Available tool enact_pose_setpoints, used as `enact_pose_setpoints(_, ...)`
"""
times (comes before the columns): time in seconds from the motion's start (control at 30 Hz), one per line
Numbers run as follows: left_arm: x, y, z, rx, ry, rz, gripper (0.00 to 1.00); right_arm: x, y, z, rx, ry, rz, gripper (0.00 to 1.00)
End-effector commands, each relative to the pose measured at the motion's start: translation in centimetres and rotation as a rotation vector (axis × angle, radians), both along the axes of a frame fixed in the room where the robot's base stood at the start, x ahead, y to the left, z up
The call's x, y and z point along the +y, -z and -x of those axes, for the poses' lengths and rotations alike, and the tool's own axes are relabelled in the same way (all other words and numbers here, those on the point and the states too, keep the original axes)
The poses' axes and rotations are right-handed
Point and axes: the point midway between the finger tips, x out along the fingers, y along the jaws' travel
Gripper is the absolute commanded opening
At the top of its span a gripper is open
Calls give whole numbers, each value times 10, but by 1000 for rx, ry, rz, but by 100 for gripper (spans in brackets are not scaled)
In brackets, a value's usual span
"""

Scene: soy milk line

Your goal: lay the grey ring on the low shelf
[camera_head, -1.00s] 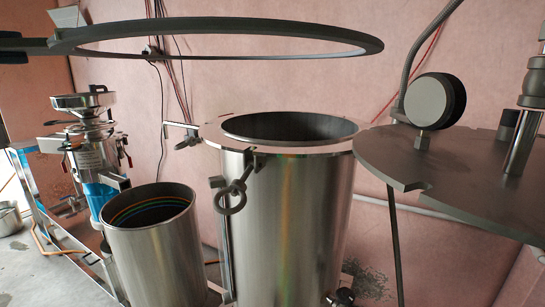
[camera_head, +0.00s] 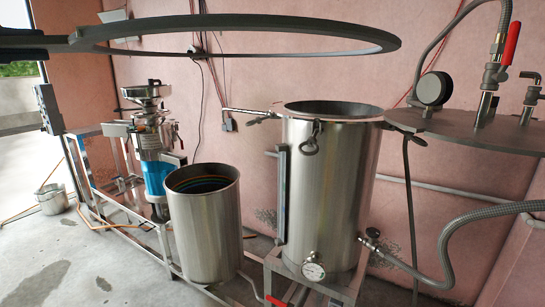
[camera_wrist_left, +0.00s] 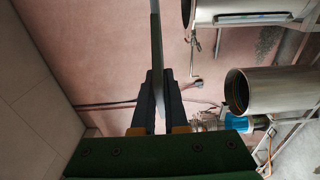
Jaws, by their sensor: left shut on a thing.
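The grey ring (camera_head: 386,42) is a large flat hoop held level across the top of the head view, above the tanks. My left gripper (camera_head: 45,40) comes in from the left and is shut on the ring's left edge. In the left wrist view the dark fingers (camera_wrist_left: 157,108) clamp the ring (camera_wrist_left: 156,50), which shows edge-on. A low metal frame (camera_head: 125,212) stands at the left by the wall; I cannot tell whether it is the low shelf. My right gripper is not in view.
A tall steel tank (camera_head: 335,190) stands in the middle, with a shorter open drum (camera_head: 208,235) to its left. A blue and steel machine (camera_head: 153,165) stands behind. A grey lid (camera_head: 470,128) with gauge and valves is at right. A bucket (camera_head: 52,198) is far left.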

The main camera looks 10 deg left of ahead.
Motion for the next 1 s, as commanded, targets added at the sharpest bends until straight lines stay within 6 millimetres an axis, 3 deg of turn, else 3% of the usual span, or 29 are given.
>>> enact_pose_setpoints(0.37, -36, 24, -26, 5, 98, -2, 0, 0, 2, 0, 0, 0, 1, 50)
enact_pose_setpoints(0.67, -87, 71, -57, 6, 277, 3, 0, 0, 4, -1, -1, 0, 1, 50)
enact_pose_setpoints(0.77, -117, 106, -70, 7, 404, 8, 0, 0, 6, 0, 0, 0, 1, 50)
enact_pose_setpoints(0.9, -162, 174, -79, 3, 638, 18, 0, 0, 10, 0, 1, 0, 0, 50)
enact_pose_setpoints(1.0, -184, 229, -75, 4, 777, 20, 0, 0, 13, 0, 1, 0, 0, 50)
